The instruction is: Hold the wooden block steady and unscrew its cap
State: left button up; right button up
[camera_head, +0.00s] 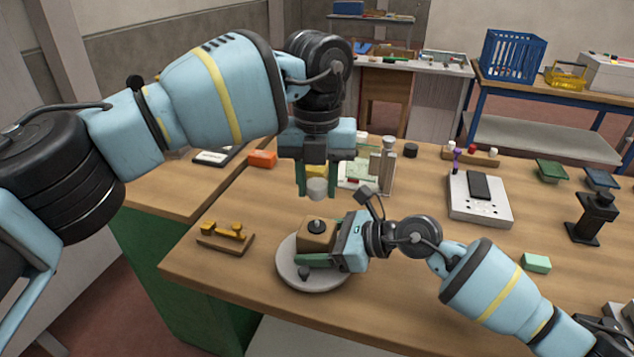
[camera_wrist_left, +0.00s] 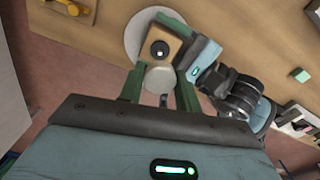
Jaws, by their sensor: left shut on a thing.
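The wooden block (camera_head: 314,238) sits on a round grey disc (camera_head: 290,273) on the bench. A dark round stud (camera_head: 317,226) shows on its top face. My right gripper (camera_head: 318,247) comes in from the right and is shut on the block, with its green fingers along the block's sides. My left gripper (camera_head: 317,187) points down above the block, shut on a pale round cap (camera_head: 317,189). The cap is off the block, with a gap between it and the stud. In the left wrist view the cap (camera_wrist_left: 160,78) is between the fingertips, beside the block (camera_wrist_left: 166,45).
A small wooden stand with yellow parts (camera_head: 226,236) lies left of the disc. A metal cylinder fixture (camera_head: 386,165) stands behind my right wrist. A white device (camera_head: 481,200), a green block (camera_head: 536,263) and a black stand (camera_head: 592,217) are to the right. The bench front is clear.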

aim_at(317, 236)
jog(key=shift+o, duration=0.9)
pick_arm(q)
notch_tip(317, 236, down, 2)
jog(key=shift+w+f+b, duration=0.1)
jog(key=shift+f+b, duration=0.1)
jog(key=shift+b, duration=0.3)
pick_arm(e)
jog(key=v, duration=1)
jog(key=shift+d+r, duration=0.1)
jog(key=shift+d, duration=0.2)
pick_arm(q)
jog(key=shift+f, duration=0.15)
pick_arm(e)
jog(key=shift+s+d+r, duration=0.25)
jog(key=shift+d+r, duration=0.1)
jog(key=shift+d, duration=0.25)
